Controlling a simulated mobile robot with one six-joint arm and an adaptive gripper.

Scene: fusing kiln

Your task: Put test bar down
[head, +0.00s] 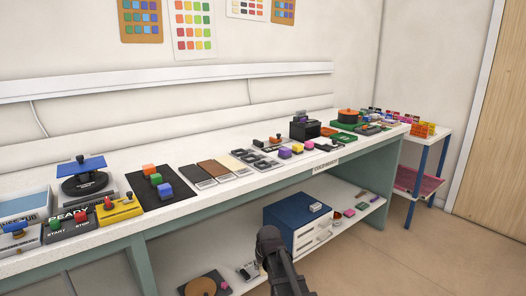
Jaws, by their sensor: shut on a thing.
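A dark, rounded part of my arm rises at the bottom centre of the head view, in front of the bench's lower shelf. No fingertips of my gripper show, so I cannot see what it holds. I cannot pick out the test bar for certain. Small purple (284,153), yellow (297,147) and pink (309,143) blocks sit near the front edge of the white bench (225,203).
A black mat (138,197) with coloured cubes, a yellow switch box (120,208) and a turntable (85,182) crowd the bench's left. A side table (432,146) stands at right, beside open floor (430,240).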

